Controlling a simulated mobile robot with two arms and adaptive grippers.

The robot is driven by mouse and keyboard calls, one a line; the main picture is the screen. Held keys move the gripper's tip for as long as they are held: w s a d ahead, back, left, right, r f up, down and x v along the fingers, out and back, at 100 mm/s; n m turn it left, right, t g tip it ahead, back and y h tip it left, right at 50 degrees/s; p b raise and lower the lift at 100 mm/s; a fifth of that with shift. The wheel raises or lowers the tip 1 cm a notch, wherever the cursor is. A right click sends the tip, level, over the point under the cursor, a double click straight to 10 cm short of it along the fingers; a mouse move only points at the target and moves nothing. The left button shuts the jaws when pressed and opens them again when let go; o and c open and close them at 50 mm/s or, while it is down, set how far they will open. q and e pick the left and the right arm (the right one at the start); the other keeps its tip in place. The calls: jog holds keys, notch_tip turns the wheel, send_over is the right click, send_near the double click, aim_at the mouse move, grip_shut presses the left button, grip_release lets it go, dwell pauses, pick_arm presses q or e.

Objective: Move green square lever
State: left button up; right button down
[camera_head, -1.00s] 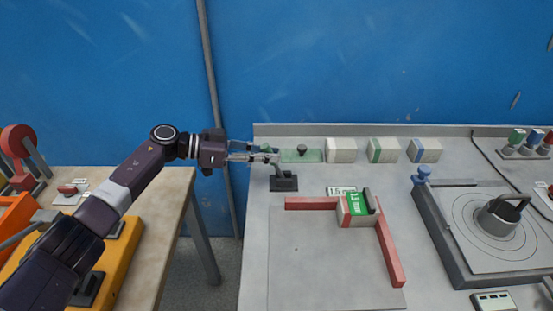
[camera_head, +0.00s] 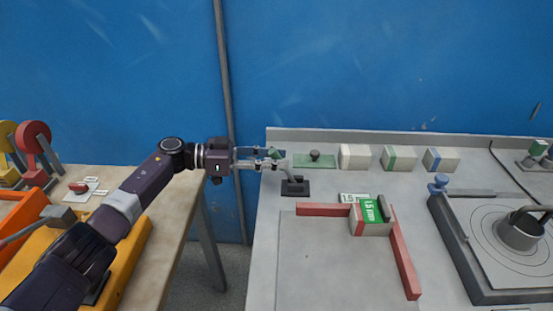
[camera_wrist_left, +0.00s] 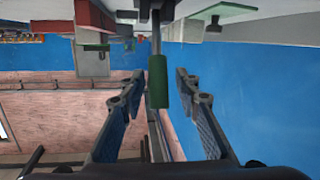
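The lever's green handle (camera_head: 276,153) shows in the head view at the left end of the grey table, partly hidden by my gripper. Its grey arm rises from a dark base (camera_head: 295,187). My left gripper (camera_head: 268,161) reaches it from the left. In the left wrist view the green handle (camera_wrist_left: 158,82) hangs on a grey rod between my two spread fingers (camera_wrist_left: 158,90). A gap shows on each side of it, so my left gripper is open around the handle or just short of it. My right gripper is not in view.
A green plate with a dark knob (camera_head: 315,161) lies just right of the lever. White blocks (camera_head: 354,157) stand along the back edge. A red L-shaped frame (camera_head: 403,262) lies in front. A wooden table (camera_head: 172,229) stands left, across a gap.

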pick_arm(q)
jog(key=shift+a, duration=0.1)
jog(key=shift+s+a, duration=0.1)
jog(key=shift+a, duration=0.3)
jog(key=s+a+r, duration=0.1)
jog(key=a, duration=0.9)
jog(key=shift+s+a+r, duration=0.25)
jog(key=shift+s+a, duration=0.1)
jog(key=shift+a, duration=0.05)
